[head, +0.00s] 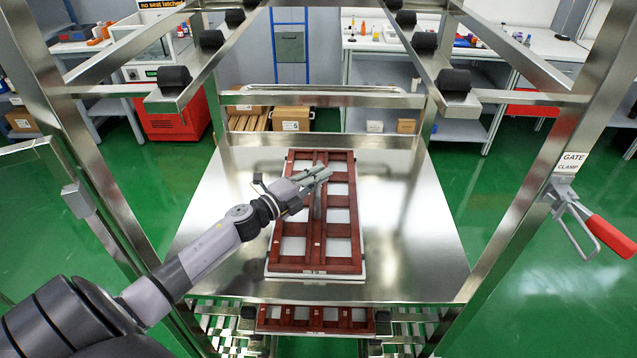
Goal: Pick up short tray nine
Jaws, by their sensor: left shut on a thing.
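A dark red-brown tray (317,262) with two rows of white-looking openings lies on the steel table, its long side running away from me. Any number on it is too small to read. My left gripper (324,173) reaches in from the left over the far half of this tray. It is shut on the tray near its middle bar, and the gripper hides the exact place of contact. A second red-brown tray (300,322) shows partly below the table's front edge. My right gripper is not in view.
The steel table (215,225) is bare on both sides of the tray. Metal frame posts and bars with black rollers (173,76) surround it. A gate clamp with a red handle (608,236) is on the right. Cardboard boxes (291,119) stand behind.

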